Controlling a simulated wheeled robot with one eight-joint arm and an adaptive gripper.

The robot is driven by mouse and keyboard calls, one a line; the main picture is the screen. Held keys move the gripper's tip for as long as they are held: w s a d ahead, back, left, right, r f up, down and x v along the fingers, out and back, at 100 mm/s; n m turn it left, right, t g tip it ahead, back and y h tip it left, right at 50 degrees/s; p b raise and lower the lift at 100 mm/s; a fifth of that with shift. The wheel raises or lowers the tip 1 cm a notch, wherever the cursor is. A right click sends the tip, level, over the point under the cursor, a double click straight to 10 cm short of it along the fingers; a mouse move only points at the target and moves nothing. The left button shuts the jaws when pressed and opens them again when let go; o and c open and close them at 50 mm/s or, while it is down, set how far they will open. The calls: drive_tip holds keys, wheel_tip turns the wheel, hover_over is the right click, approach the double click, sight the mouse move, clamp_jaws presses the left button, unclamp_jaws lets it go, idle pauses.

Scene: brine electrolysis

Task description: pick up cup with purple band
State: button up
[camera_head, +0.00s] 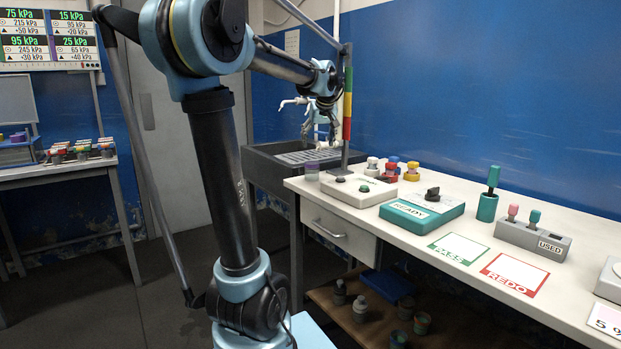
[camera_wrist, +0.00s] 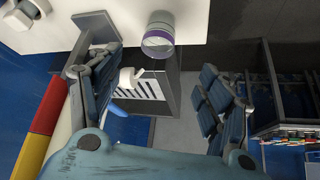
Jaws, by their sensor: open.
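The cup with the purple band (camera_head: 312,168) stands at the near left corner of the white bench in the head view. In the wrist view the cup (camera_wrist: 158,38) shows a grey rim and a purple band, near the top and between the lines of the two fingers. My gripper (camera_head: 322,128) is open and empty, above and beyond the cup in the head view, over the dark sink. In the wrist view my gripper (camera_wrist: 155,58) has its fingers spread wide, apart from the cup.
A striped pole (camera_head: 347,105) stands close to the right of my gripper. The sink (camera_head: 265,165) with a white tap adjoins the bench (camera_head: 450,190). A grey box (camera_head: 358,188) and several coloured cups (camera_head: 390,172) are right of the banded cup. A teal READY box (camera_head: 421,209) stands farther right.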

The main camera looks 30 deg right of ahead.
sight(312, 167)
drive_tip(key=x, duration=1.1)
drive_tip(key=shift+w+f, duration=0.15)
drive_tip(key=shift+w, duration=0.05)
drive_tip(key=shift+x, duration=2.55)
drive_tip(key=shift+w+d, duration=0.15)
drive_tip(key=c, duration=1.3)
